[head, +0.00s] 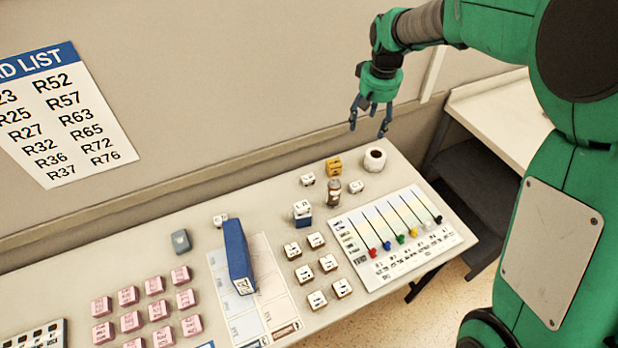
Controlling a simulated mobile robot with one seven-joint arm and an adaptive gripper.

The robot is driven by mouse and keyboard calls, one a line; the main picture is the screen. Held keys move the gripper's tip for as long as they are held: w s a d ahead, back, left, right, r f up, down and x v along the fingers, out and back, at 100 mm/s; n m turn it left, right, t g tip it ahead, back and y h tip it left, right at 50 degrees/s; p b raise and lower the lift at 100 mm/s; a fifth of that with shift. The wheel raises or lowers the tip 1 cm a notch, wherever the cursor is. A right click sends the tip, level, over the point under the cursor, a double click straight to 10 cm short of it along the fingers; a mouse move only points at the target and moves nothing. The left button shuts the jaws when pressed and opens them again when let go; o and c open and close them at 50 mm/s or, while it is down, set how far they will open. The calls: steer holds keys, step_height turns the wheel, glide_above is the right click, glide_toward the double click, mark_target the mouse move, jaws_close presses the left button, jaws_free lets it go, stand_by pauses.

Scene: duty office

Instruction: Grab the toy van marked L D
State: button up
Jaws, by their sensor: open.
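My gripper (370,125) is open and empty, pointing down above the far right part of the table (386,176). A small blue and white block-like thing (303,217) stands on the table, below and left of my gripper in the picture. Dark letters show on its white top; the first looks like L, the second I cannot read surely. It may be the toy van. A yellow block-like thing (333,167) stands behind it, nearer my gripper, and its marking is too small to read. My gripper touches none of these.
A brown bottle (333,193) and a white roll (374,160) stand close to the yellow thing. The wall rises behind.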

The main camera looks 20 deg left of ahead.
steer(key=w+a+f+n+p, duration=0.1)
steer(key=w+a+f, duration=0.1)
steer(key=a+f, duration=0.8)
steer(key=w+a+f+n+g+p, duration=0.1)
steer(key=w+a+f+n, duration=0.1)
steer(key=a+f, duration=0.8)
step_height(320, 180, down, 5)
steer(key=shift+w+a+f+g+h, duration=0.1)
steer(key=shift+w+a+g+h, duration=0.2)
steer(key=shift+h, duration=0.1)
glide_above(308, 177)
steer(key=shift+f, duration=4.3)
steer(key=shift+f, duration=2.55)
